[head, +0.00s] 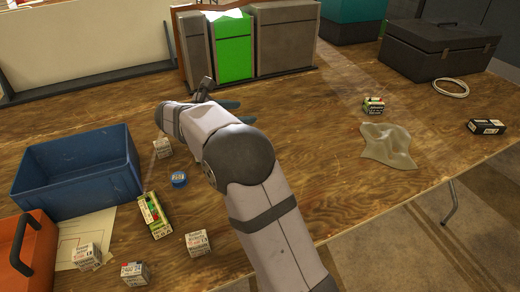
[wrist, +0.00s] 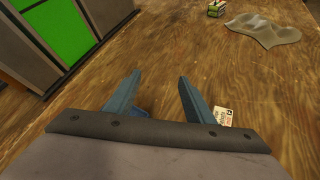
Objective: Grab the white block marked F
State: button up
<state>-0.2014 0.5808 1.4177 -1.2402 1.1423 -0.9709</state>
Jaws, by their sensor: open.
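My gripper (wrist: 158,82) is open and empty, its two blue fingers apart over bare wood; in the head view its fingertips (head: 230,103) show partly behind my arm. In the wrist view a small white block (wrist: 223,116) with dark and red print lies just right of the right finger, partly hidden by it and by the gripper body. In the head view white printed blocks stand by the blue bin (head: 162,147) and at the front left (head: 86,256), (head: 135,273), (head: 197,242). I cannot read which one bears an F.
A blue bin (head: 80,158), an orange toolbox (head: 28,255), a green and red box (head: 154,215) and a blue roll (head: 179,179) are at left. Grey and green bins (head: 285,40) stand behind. A cloth (head: 388,146) lies right. Bare wood lies between.

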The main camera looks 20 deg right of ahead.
jog(key=shift+n+g+h, duration=0.3)
jog(key=shift+g+h, duration=0.2)
jog(key=shift+g, duration=0.4)
jog(key=s+a+f, duration=0.1)
jog(key=s, duration=0.1)
jog(key=s+a+f, duration=0.2)
jog(key=shift+f+p, duration=0.2)
jog(key=shift+p, duration=0.1)
jog(key=s+g+p, duration=0.1)
jog(key=p, duration=0.1)
jog(key=s+a+m+g+p, duration=0.1)
jog(key=s+p, duration=0.1)
jog(key=s+a+g+h+p, duration=0.1)
jog(key=shift+s+f+p, duration=0.35)
jog(key=shift+f+p, duration=0.05)
jog(key=shift+s+a+f+m+g+p, duration=0.15)
jog(key=shift+s+f+m+g+p, duration=0.3)
jog(key=shift+s+m+g+p, duration=0.4)
jog(key=shift+t, duration=0.25)
jog(key=shift+w+p+x, duration=0.1)
jog(key=shift+p+x, duration=0.15)
jog(key=shift+x, duration=1.6)
jog(key=shift+w+p+x, duration=0.15)
jog(key=shift+p+x, duration=0.1)
jog(key=shift+x, duration=1.6)
jog(key=shift+c, duration=0.2)
jog(key=c, duration=1.1)
jog(key=shift+r, duration=0.15)
